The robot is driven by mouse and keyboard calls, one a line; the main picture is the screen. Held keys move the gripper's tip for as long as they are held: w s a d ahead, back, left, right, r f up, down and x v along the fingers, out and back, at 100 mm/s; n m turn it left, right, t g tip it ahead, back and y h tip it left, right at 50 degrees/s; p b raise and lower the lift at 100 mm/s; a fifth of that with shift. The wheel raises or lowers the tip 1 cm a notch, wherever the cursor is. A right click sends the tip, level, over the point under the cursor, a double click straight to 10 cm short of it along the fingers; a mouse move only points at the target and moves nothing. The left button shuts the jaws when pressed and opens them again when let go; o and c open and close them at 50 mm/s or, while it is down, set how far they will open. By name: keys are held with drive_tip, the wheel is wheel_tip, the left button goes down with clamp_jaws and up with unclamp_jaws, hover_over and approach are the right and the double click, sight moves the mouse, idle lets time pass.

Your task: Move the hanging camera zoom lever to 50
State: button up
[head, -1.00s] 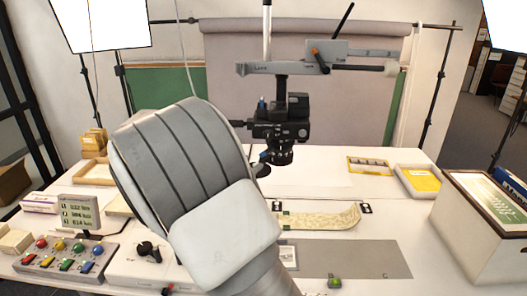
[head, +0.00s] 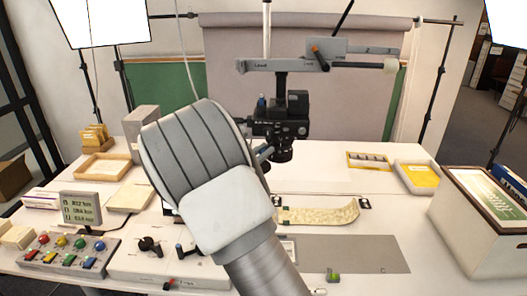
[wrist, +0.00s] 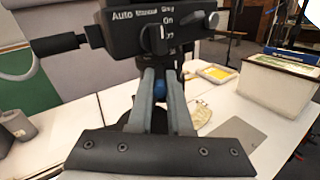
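The hanging camera (head: 280,125) is a black body with a lens pointing down, hung from a grey arm on a column. In the wrist view its dark housing (wrist: 130,33) fills the top, with partly readable lettering including "Auto" and "On". My gripper (wrist: 160,82) reaches up to it from below, its two grey fingers close together. A blue tip (wrist: 160,90), which looks like a lever end, shows in the narrow gap between the fingers. I cannot tell whether they touch it. The zoom scale and its 50 mark are not readable.
A control panel with coloured buttons (head: 72,251) and a small display (head: 80,208) stand at front left. A patterned strip (head: 318,216) lies below the camera. A yellow tray (head: 419,177) and a large box (head: 470,240) stand at the right.

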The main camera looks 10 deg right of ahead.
clamp_jaws()
